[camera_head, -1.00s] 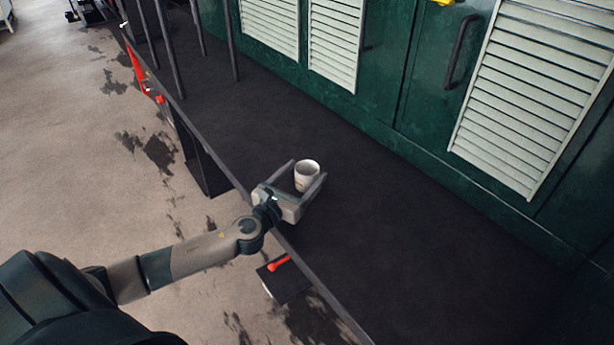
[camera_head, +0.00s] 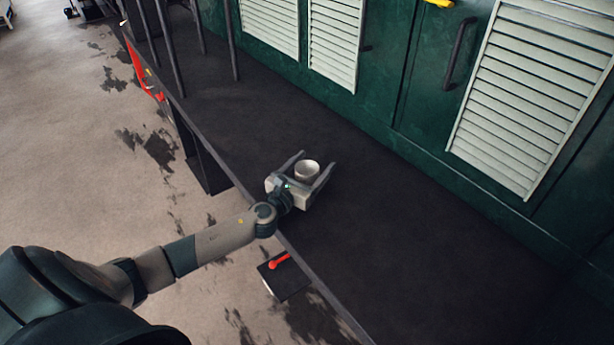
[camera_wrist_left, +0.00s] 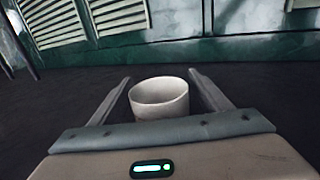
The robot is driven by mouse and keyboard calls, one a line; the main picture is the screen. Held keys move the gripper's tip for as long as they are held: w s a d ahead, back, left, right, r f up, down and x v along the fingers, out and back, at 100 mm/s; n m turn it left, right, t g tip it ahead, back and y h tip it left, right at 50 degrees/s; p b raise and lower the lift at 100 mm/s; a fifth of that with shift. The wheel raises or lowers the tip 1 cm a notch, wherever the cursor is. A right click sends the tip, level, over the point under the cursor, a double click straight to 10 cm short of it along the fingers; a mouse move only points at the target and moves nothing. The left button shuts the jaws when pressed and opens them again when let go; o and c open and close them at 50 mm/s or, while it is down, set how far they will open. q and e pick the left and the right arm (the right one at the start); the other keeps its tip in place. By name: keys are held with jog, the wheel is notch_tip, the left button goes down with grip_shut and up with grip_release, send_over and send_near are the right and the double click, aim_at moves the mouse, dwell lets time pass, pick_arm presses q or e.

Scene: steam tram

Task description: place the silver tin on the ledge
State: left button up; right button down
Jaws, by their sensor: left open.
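The silver tin (camera_head: 307,170) looks like a small pale, open-topped cup. It stands upright on the dark ledge (camera_head: 400,230) that runs along the green wall. My left gripper (camera_head: 314,164) is open, with its two fingers on either side of the tin; a gap shows at each side. In the left wrist view the tin (camera_wrist_left: 160,97) sits between the open fingers (camera_wrist_left: 160,82), and the palm hides its lower part. My right gripper is not in view.
Green doors with pale louvred panels (camera_head: 525,95) and a dark handle (camera_head: 460,52) back the ledge. Dark upright bars (camera_head: 165,45) stand at the far left end. The ledge right of the tin is clear. A red lever (camera_head: 279,261) sits below the front edge.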

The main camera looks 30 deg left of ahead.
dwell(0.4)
pick_arm(q)
jog(key=c, duration=1.3)
jog(key=shift+o, duration=0.2)
jog(key=shift+r, duration=0.1)
jog(key=shift+w+r, duration=0.1)
jog(key=shift+r, duration=0.35)
notch_tip(320, 180, up, 3)
jog(key=shift+r, duration=0.2)
jog(key=d+r, duration=0.6)
jog(key=d, duration=0.5)
jog(key=shift+s+d+r, duration=0.3)
jog(key=shift+b, duration=0.3)
